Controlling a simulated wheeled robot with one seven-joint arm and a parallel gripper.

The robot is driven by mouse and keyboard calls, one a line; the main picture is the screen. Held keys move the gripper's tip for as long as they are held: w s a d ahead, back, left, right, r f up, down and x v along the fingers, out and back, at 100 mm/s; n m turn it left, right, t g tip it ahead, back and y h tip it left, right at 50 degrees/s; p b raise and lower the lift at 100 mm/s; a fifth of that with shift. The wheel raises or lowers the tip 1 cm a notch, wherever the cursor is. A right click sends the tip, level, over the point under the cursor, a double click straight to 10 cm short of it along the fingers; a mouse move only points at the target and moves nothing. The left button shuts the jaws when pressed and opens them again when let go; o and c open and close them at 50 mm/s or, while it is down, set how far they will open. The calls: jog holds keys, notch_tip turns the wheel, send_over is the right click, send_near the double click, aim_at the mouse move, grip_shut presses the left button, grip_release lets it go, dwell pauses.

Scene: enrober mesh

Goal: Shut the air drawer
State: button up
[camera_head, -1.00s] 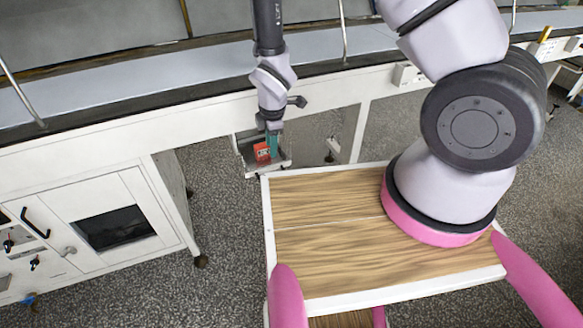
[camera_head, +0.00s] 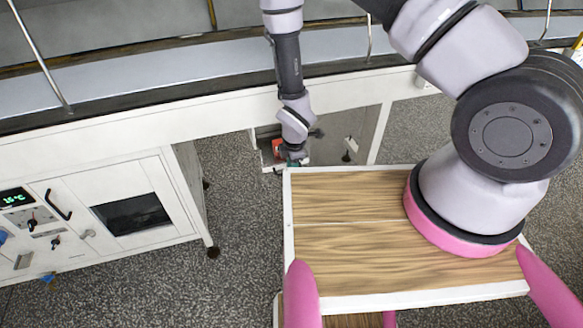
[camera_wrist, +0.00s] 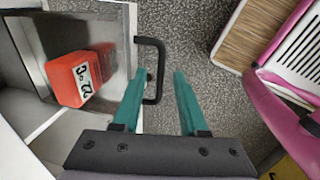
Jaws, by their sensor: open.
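The air drawer (camera_wrist: 118,12) is pulled out, a light metal-lined tray at the left of the wrist view. A black bar handle (camera_wrist: 161,70) stands off its front. A red block with dark markings (camera_wrist: 82,78) lies inside the drawer. My gripper (camera_wrist: 160,73) has teal fingers, open and empty. In the picture the handle's outer bar lies between the fingertips, with the left finger overlapping the handle; I cannot tell whether they touch. In the head view the drawer (camera_head: 264,140) is partly hidden behind my gripper (camera_head: 293,162).
The long white machine frame (camera_head: 120,130) runs across the back. A cabinet with a dark window (camera_head: 130,215) and a display reading 15°C (camera_head: 16,198) stands at left. The speckled floor (camera_head: 240,220) is clear between the cabinet and my base.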

grip_shut()
dwell(1.4)
